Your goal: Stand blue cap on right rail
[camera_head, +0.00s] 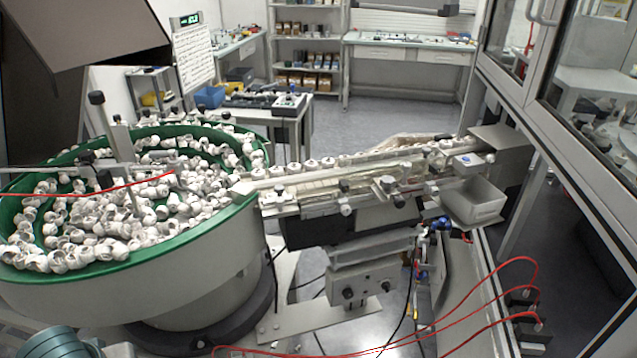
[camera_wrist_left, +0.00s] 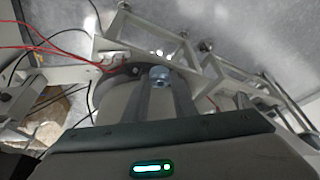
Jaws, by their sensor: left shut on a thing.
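In the left wrist view, my left gripper (camera_wrist_left: 160,84) is shut on a small pale blue cap (camera_wrist_left: 159,73), held between its fingertips. The cap's lower part is hidden by the fingers. My left gripper does not show in the head view, and my right gripper shows in neither view. In the head view, the rail track (camera_head: 325,183) runs from the bowl toward the right. White caps (camera_head: 311,164) stand in a row along its far side. I cannot tell which lane is the right rail.
A green-rimmed feeder bowl (camera_head: 215,219) full of loose white caps stands at left. A grey bin (camera_head: 474,201) hangs at the track's right end. Red cables (camera_head: 470,309) loop at lower right. A framed glass enclosure (camera_head: 560,130) bounds the right side.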

